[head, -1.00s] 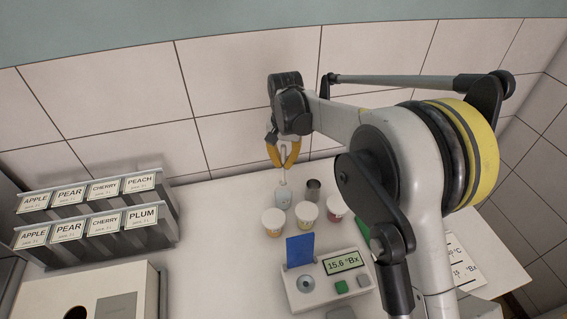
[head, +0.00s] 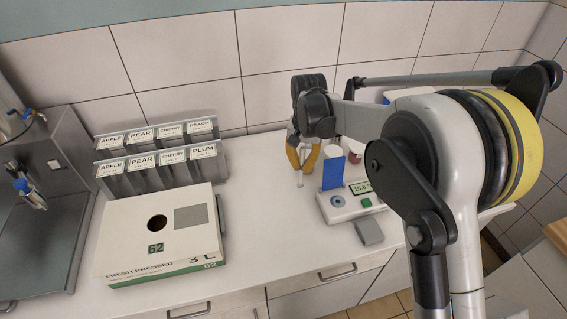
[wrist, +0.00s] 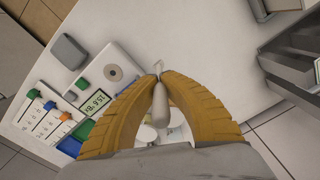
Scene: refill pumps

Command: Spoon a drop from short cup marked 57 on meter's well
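My gripper (head: 301,160) is shut on a slim spoon (head: 299,180), holding it above the counter, left of the meter. In the wrist view, the yellow fingers (wrist: 159,82) close around the spoon's pale handle (wrist: 160,101), and its small end (wrist: 158,66) points away. I cannot tell whether it carries a drop. The meter (head: 348,207) has a round well (head: 337,201), an upright blue flap (head: 333,173) and a lit display. The well also shows in the wrist view (wrist: 113,72). Short cups (head: 333,150) stand behind, partly hidden by my arm; their markings are unreadable.
A juice carton (head: 160,235) marked 62 and a rack of fruit labels (head: 160,160) stand to the left. A grey block (head: 368,232) lies in front of the meter. The counter between carton and meter is clear.

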